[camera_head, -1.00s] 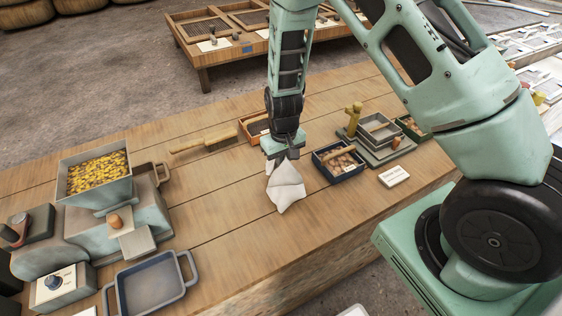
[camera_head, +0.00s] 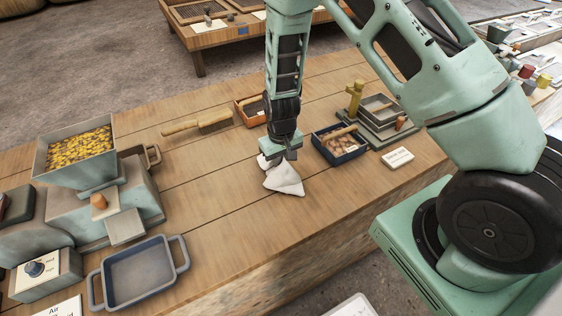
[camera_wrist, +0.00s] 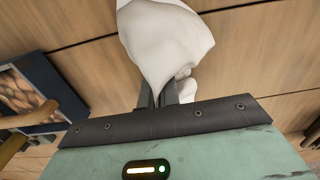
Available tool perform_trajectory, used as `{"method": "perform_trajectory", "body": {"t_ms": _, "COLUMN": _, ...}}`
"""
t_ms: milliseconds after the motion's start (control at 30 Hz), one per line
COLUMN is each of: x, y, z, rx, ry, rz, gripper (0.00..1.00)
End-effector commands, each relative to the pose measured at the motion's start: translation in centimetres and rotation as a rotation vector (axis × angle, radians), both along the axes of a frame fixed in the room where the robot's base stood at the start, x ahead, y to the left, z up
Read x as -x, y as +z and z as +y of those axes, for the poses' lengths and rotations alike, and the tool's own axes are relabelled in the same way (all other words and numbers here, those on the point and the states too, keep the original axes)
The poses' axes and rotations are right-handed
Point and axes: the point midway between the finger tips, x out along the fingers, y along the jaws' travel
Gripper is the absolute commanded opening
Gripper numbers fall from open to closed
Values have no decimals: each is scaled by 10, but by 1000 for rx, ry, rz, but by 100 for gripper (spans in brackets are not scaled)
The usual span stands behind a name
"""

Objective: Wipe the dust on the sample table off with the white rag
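The white rag (camera_head: 285,179) is bunched in my gripper (camera_head: 279,157), which points down over the middle of the wooden sample table (camera_head: 215,245). In the wrist view the rag (camera_wrist: 165,40) bulges out beyond the fingers of my gripper (camera_wrist: 165,96), which are closed on it. The rag's lower end is at or just above the planks; I cannot tell whether it presses on them. I cannot make out any distinct dust on the bare planks near the rag. The planks under the rag are hidden.
A blue box of brown pieces (camera_head: 340,145) stands close right of the rag, with a white label card (camera_head: 397,158) beyond. A brush (camera_head: 198,123) lies behind left. A blue-grey tray (camera_head: 138,272) and a machine with a yellow-filled hopper (camera_head: 78,150) stand left. Planks before the rag are clear.

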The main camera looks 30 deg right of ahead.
Motion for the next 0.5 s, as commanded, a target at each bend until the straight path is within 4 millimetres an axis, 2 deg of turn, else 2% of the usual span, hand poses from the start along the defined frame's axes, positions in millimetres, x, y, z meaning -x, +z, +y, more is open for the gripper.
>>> {"method": "perform_trajectory", "body": {"t_ms": 33, "x": 0, "y": 0, "z": 0, "rx": 0, "ry": 0, "rz": 0, "gripper": 6}}
{"method": "perform_trajectory", "body": {"t_ms": 267, "x": 0, "y": 0, "z": 0, "rx": 0, "ry": 0, "rz": 0, "gripper": 70}}
{"method": "perform_trajectory", "body": {"t_ms": 300, "x": 0, "y": 0, "z": 0, "rx": 0, "ry": 0, "rz": 0, "gripper": 73}}
{"method": "perform_trajectory", "body": {"t_ms": 500, "x": 0, "y": 0, "z": 0, "rx": 0, "ry": 0, "rz": 0, "gripper": 73}}
